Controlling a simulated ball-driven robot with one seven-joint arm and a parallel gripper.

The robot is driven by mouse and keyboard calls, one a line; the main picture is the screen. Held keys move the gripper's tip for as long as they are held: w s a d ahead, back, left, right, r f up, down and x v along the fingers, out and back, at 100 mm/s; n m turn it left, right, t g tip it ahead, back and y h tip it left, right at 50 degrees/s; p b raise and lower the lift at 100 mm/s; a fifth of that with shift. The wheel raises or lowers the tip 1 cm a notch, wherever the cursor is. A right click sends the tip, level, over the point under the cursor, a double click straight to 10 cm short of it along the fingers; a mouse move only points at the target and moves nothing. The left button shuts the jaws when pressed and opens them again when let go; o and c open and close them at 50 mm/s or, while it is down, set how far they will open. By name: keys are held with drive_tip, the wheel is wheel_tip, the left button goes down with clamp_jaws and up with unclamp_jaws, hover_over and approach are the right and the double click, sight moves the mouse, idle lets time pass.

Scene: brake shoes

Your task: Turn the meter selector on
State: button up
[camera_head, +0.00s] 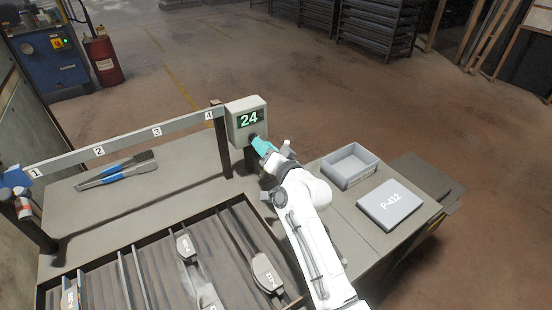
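The meter (234,131) is a pale box on a post at the right end of the numbered rail. Its green display (249,118) reads 24. A small dark shape, apparently the selector knob (253,138), shows low on its front face. My gripper (259,143), with teal fingers, is at the lower front of the meter, at or very close to that knob. The fingers partly hide the knob, and I cannot tell whether they touch it or how far apart they are. My white arm reaches up to it from the bottom of the picture.
A rail (120,148) numbered 1 to 4 runs along the bench back. Brushes (117,172) lie on the bench. A slotted tray (143,248) holds labelled brake shoes. A grey bin (334,174) and a P-412 box (374,216) stand right of my arm.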

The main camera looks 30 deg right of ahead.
drive_tip(key=s, duration=0.8)
drive_tip(key=shift+s+b, duration=0.15)
drive_tip(key=shift+b, duration=0.15)
